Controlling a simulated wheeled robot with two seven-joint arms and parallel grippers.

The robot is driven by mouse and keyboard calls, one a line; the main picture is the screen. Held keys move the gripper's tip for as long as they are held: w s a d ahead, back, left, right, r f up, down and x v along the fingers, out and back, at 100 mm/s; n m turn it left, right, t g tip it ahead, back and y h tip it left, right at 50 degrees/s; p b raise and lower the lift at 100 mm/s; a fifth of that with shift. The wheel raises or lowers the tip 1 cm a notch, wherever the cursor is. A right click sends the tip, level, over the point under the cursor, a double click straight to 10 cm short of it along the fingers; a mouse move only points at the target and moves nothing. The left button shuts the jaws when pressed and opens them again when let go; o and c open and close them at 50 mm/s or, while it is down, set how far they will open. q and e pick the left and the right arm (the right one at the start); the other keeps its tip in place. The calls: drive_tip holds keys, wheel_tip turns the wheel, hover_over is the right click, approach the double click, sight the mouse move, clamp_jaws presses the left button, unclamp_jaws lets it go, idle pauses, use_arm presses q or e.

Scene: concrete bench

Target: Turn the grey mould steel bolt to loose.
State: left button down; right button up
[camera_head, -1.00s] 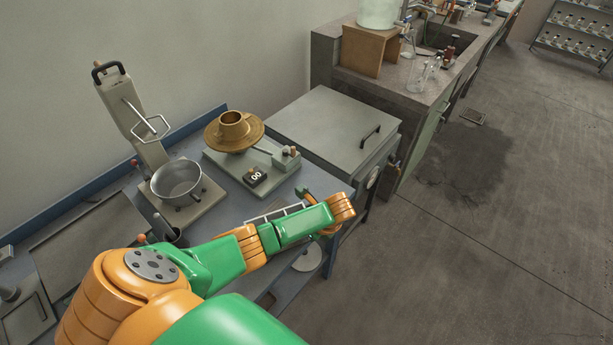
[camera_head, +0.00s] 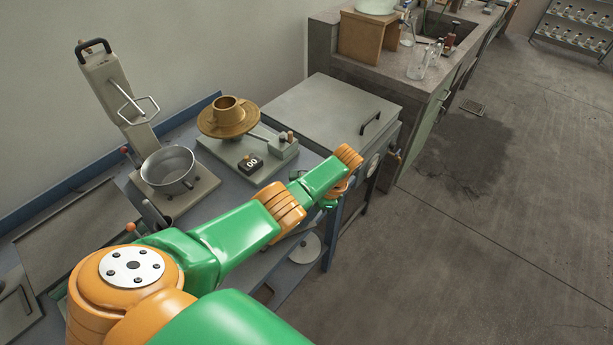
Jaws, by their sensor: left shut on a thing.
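My left arm reaches from the lower left across the blue-edged bench. My left gripper (camera_head: 329,203) hangs below the orange wrist at the bench's right end, mostly hidden by the wrist. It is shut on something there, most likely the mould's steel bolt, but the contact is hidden. The grey mould itself lies behind my forearm, and I cannot make out the bolt or how far it is turned. My right gripper is not in view.
A brass flow table (camera_head: 228,118) on a grey base with a counter (camera_head: 250,163) stands behind my forearm. A mixer (camera_head: 116,88) with a steel bowl (camera_head: 169,171) is at left. A lidded grey cabinet (camera_head: 325,112) stands beyond.

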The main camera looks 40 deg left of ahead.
use_arm(q)
drive_tip(key=shift+f+n+h+b, duration=0.1)
drive_tip(key=shift+n+h+b, duration=0.25)
drive_tip(key=shift+n, duration=0.25)
drive_tip(key=c, duration=1)
unclamp_jaws()
drive_tip(key=shift+r, duration=0.2)
